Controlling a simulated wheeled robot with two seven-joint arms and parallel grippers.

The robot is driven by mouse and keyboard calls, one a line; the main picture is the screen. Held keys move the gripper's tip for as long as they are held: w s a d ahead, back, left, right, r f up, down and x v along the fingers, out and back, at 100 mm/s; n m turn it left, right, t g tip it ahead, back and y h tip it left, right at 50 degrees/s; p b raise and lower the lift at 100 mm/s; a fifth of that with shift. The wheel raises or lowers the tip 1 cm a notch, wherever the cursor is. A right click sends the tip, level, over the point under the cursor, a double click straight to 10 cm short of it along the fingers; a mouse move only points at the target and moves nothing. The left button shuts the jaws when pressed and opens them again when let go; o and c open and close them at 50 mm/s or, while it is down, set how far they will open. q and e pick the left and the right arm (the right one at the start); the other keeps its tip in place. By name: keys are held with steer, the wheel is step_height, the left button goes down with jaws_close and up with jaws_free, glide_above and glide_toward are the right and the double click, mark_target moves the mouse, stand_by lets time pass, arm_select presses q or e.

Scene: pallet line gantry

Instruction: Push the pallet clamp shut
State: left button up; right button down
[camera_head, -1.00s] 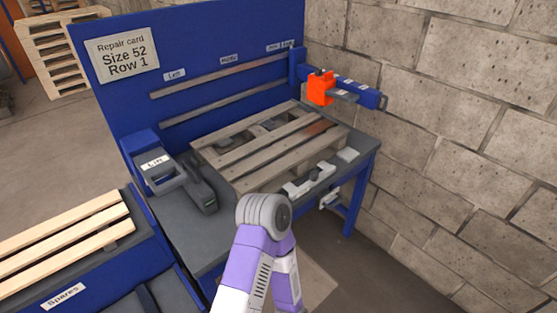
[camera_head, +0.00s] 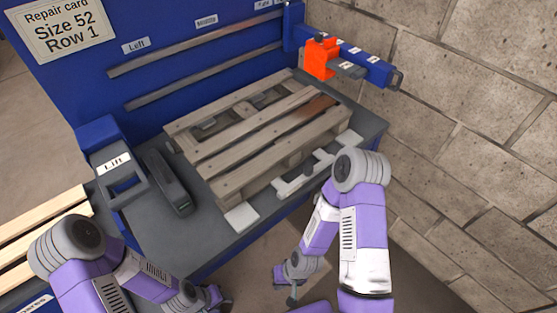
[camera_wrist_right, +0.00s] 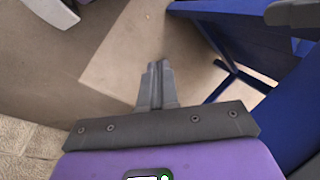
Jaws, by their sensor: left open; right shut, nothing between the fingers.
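A worn wooden pallet (camera_head: 240,145) lies flat on the grey bench top (camera_head: 225,245). A pale grey bar-like fitting (camera_head: 290,186) sits along the pallet's front edge; it may be the clamp, but I cannot tell whether it touches the pallet. My left gripper (camera_head: 222,302) is open and empty at the bottom of the head view, below the bench's front edge. My right gripper (camera_head: 292,294) is shut and empty, low in front of the bench. Its closed fingers (camera_wrist_right: 157,82) point over the floor in the right wrist view.
A blue and grey block labelled Lift (camera_head: 118,170) and a dark lever-like part (camera_head: 168,182) stand left of the pallet. An orange block (camera_head: 321,58) sits on a blue rail (camera_head: 368,67) at the right. A brick wall (camera_head: 470,110) bounds the right side.

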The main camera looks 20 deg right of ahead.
steer(key=w+d+r+m+t+p, duration=0.55)
steer(key=w+d+r, duration=0.35)
steer(key=r, duration=0.2)
steer(key=w+d+r+m+t+h+p, duration=0.1)
steer(key=d+r+m+t+p, duration=0.3)
steer(key=d+r, duration=0.9)
step_height(320, 180, up, 2)
steer(key=m+t, duration=0.2)
steer(key=m, duration=0.1)
steer(key=shift+r+h, duration=0.2)
steer(key=shift+h, duration=0.2)
steer(key=shift+w+d+m, duration=0.1)
steer(key=shift+m, duration=0.15)
